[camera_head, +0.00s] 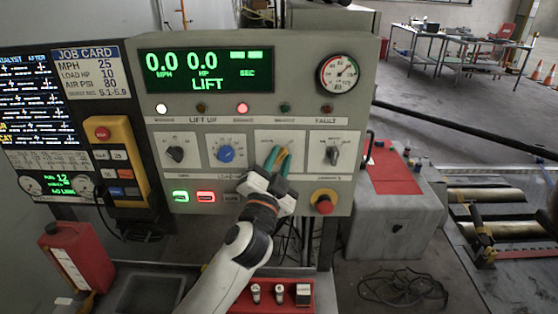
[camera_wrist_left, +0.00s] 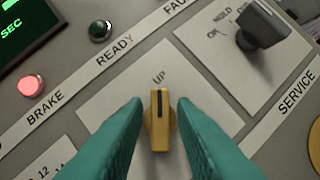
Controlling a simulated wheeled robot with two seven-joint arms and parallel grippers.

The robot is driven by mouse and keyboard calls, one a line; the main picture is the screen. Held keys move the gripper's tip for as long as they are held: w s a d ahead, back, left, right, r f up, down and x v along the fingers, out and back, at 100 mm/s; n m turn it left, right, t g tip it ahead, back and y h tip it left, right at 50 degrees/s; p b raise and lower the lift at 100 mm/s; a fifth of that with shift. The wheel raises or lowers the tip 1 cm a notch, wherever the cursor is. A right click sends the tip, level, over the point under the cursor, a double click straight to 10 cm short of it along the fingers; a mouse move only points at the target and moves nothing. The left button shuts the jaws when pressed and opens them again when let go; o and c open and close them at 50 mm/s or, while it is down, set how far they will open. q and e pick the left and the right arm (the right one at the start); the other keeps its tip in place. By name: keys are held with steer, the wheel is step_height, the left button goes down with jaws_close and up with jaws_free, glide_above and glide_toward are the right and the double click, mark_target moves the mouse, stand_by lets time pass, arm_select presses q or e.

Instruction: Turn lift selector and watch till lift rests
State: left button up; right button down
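The lift selector is a yellow knob (camera_wrist_left: 159,120) on a white plate of the grey control panel (camera_head: 256,50). Its black line points to the label UP in the left wrist view. My left gripper (camera_head: 278,155) reaches the panel from below, its teal fingers on either side of the knob, with narrow gaps beside the handle. Any contact lower down is hidden. The green display (camera_head: 207,75) reads LIFT, 0.0 MPH and 0.0 HP, with dashes by SEC. The BRAKE lamp (camera_head: 242,108) glows red. The roller bed (camera_head: 495,225) lies at the right. My right gripper is not seen.
A blue knob (camera_head: 226,154) and black knobs (camera_head: 332,154) flank the selector. A red emergency button (camera_head: 323,204) sits at lower right. A job card (camera_head: 88,72) and yellow pendant (camera_head: 118,150) are left. A red jug (camera_head: 75,255) stands below. Cable (camera_head: 405,290) lies on the floor.

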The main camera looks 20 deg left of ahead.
arm_select(q)
steer(key=shift+o, duration=0.7)
steer(key=shift+f, duration=0.1)
steer(key=b+v, duration=0.4)
steer(key=v, duration=0.8)
